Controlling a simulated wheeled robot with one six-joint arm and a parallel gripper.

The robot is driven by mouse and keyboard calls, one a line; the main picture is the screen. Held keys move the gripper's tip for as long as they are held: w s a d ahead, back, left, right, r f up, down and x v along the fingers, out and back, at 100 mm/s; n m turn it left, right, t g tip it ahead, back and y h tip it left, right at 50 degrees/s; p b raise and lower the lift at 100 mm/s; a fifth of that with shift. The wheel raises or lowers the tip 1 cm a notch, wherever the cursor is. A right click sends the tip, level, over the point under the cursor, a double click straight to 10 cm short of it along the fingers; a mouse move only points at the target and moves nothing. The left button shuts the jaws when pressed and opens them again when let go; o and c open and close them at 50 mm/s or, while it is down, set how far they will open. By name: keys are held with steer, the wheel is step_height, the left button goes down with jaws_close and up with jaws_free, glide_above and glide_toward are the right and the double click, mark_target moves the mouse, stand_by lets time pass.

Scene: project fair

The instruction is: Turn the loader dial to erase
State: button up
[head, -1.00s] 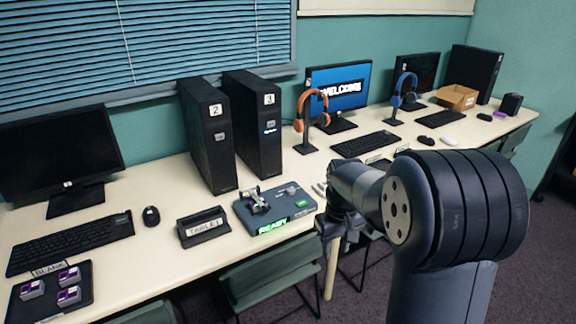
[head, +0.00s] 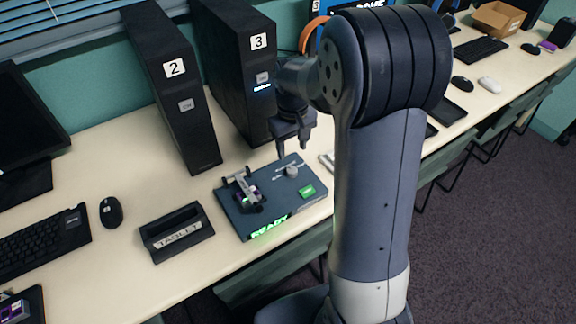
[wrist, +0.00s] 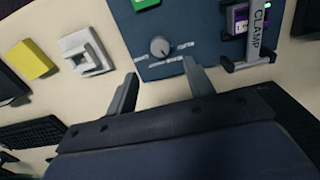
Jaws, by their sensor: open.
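The loader (head: 270,212) is a blue-grey box on the table with a lit green READY display (head: 270,227), a green button (head: 307,191) and a clamp (head: 243,190) over a purple cartridge. Its dial (head: 291,171) is a small round grey knob near the back right; the dial also shows in the wrist view (wrist: 159,47), with a light pointer line and small labels too blurred to read. My gripper (head: 292,152) is open and empty, pointing down just above and behind the dial, apart from it. In the wrist view its fingers (wrist: 160,88) stand spread below the dial.
Tower 3 (head: 245,70) and tower 2 (head: 175,85) stand behind the loader. A tablet stand (head: 177,232) is to its left. In the wrist view, a yellow block (wrist: 31,60) and a white square frame (wrist: 87,51) lie beside the loader.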

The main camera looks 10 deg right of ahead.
mark_target(292, 170)
step_height(292, 170, down, 8)
steer(key=shift+s+f, duration=0.1)
steer(key=shift+f, duration=0.05)
stand_by(0.3)
steer(key=c, duration=1)
steer(key=shift+o, duration=0.2)
